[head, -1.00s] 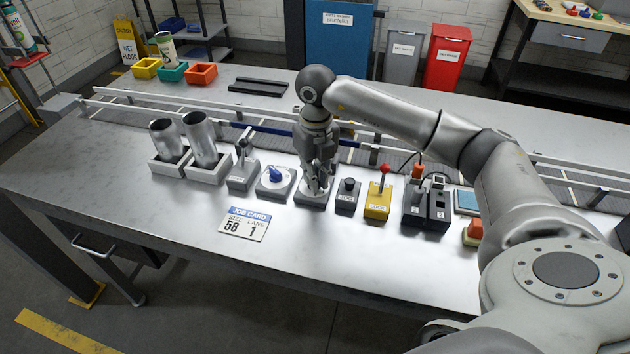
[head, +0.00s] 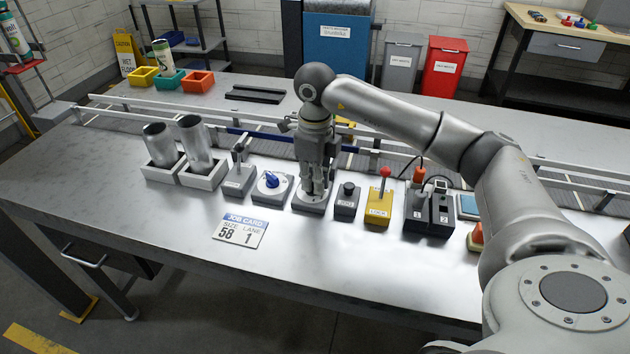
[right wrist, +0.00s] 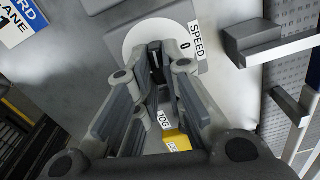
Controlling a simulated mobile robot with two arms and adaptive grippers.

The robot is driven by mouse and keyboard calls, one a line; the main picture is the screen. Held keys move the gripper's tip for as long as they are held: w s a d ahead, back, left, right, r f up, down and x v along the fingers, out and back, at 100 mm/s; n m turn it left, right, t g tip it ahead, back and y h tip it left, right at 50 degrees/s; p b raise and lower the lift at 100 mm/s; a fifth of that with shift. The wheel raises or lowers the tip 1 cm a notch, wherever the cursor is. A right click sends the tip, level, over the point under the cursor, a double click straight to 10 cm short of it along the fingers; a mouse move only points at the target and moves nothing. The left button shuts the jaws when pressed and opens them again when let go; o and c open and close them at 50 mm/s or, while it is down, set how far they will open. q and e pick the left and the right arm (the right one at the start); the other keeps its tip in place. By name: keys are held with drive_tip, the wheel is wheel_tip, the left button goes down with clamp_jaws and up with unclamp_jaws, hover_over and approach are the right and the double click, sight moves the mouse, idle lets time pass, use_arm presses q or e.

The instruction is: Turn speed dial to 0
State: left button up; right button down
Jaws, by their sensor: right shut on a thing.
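The speed dial is a grey box (head: 309,204) with a white round face, in the row of controls at the table's middle. My right gripper (head: 315,188) points straight down over it and covers most of it in the head view. In the right wrist view, the white dial face (right wrist: 133,42) carries a "0" mark beside the SPEED label (right wrist: 197,38). The dark knob (right wrist: 156,62) is between the tips of my right gripper (right wrist: 158,74), which is shut on it. The knob's exact pointing direction is partly hidden by the fingers. My left gripper is not in view.
A blue-knobbed dial (head: 271,182) stands close left, the JOG button (head: 346,198) and yellow LOCK lever box (head: 379,206) close right. A job card (head: 240,230) reads size 58, lane 1. The conveyor runs behind; the table front is clear.

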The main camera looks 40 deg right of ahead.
idle(0.4)
drive_tip(key=c, duration=1.5)
unclamp_jaws()
wheel_tip(320, 180, up, 12)
